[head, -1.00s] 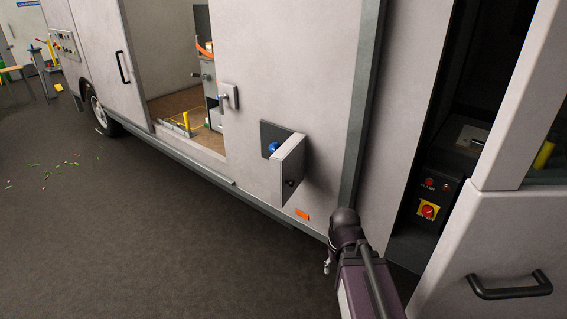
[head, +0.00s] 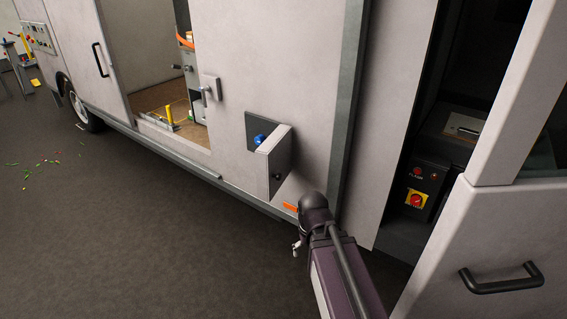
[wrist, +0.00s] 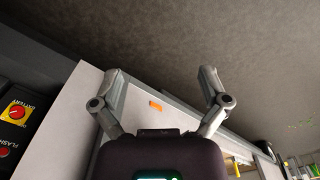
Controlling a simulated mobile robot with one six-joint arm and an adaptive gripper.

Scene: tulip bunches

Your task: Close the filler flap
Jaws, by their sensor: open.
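The filler flap (head: 275,163) is a small grey panel standing open, swung out from the van's side wall. It has a dark round knob or lock on its outer face. The dark recess (head: 254,123) behind it shows a blue cap (head: 260,140), partly covered by the flap. My gripper (wrist: 160,74) is open and empty in the wrist view, its two fingers spread wide. In the head view my arm's end is low and to the right of the flap, apart from it. I cannot make out the flap in the wrist view.
An orange marker (head: 290,207) is on the wall below the flap; it also shows in the wrist view (wrist: 156,104). A latch handle (head: 209,88) sits beside the open side doorway. At right are a red-and-yellow switch (head: 416,200) and a black handle (head: 500,279). The dark floor at left is mostly clear.

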